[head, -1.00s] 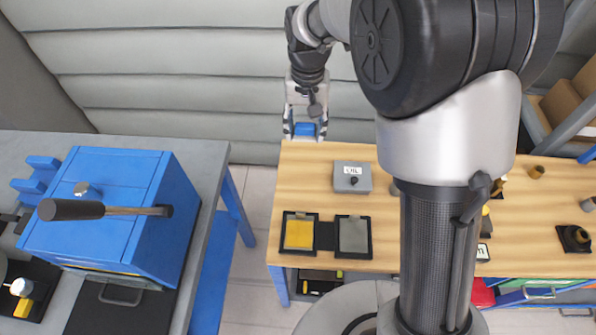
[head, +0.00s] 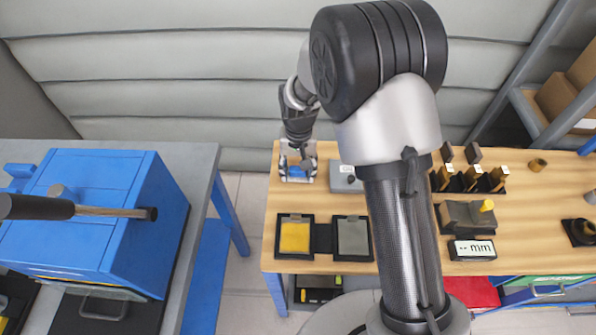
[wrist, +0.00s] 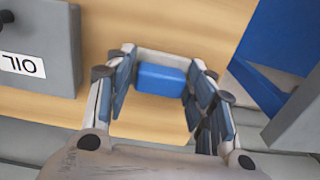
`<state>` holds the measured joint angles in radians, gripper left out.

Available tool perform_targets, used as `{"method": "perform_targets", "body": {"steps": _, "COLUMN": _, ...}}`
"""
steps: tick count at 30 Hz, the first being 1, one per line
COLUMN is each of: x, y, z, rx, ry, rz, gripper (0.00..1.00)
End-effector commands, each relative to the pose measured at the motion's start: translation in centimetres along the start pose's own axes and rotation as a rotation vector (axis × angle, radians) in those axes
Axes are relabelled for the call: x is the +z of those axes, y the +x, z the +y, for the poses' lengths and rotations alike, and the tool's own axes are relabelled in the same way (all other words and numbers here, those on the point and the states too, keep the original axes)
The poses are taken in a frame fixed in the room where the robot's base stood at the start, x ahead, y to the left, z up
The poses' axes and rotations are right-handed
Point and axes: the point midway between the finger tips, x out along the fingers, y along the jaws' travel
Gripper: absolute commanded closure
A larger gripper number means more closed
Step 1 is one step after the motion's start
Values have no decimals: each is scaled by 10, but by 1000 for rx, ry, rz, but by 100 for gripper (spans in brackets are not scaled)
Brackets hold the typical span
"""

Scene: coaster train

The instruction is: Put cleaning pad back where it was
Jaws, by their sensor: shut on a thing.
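A small blue block (head: 296,173), which I take to be the cleaning pad, is between the fingers of my gripper (head: 298,165), at the far left corner of the wooden table (head: 400,218). The wrist view shows the blue block (wrist: 161,79) between the dark blue finger pads of my gripper (wrist: 160,88), which is shut on it. A pale bar runs along the block's far side. I cannot tell whether the block touches the tabletop.
A grey box labelled OIL (head: 345,181) stands just right of the gripper. Black trays with a yellow pad (head: 295,237) and a grey pad (head: 352,238) lie nearer me. A blue chest (head: 100,215) stands on the left bench, across a gap.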

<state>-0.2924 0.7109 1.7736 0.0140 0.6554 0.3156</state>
Motion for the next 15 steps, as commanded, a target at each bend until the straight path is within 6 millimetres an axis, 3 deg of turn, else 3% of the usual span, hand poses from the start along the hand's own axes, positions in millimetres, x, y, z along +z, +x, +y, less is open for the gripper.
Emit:
{"method": "perform_targets", "body": {"steps": 11, "x": 0, "y": 6, "z": 0, "rx": 0, "ry": 0, "rz": 1, "gripper": 73}}
{"method": "perform_targets", "body": {"steps": 12, "x": 0, "y": 7, "z": 0, "rx": 0, "ry": 0, "rz": 1, "gripper": 50}}
{"method": "perform_targets", "body": {"steps": 15, "x": 0, "y": 6, "z": 0, "rx": 0, "ry": 0, "rz": 1, "gripper": 43}}
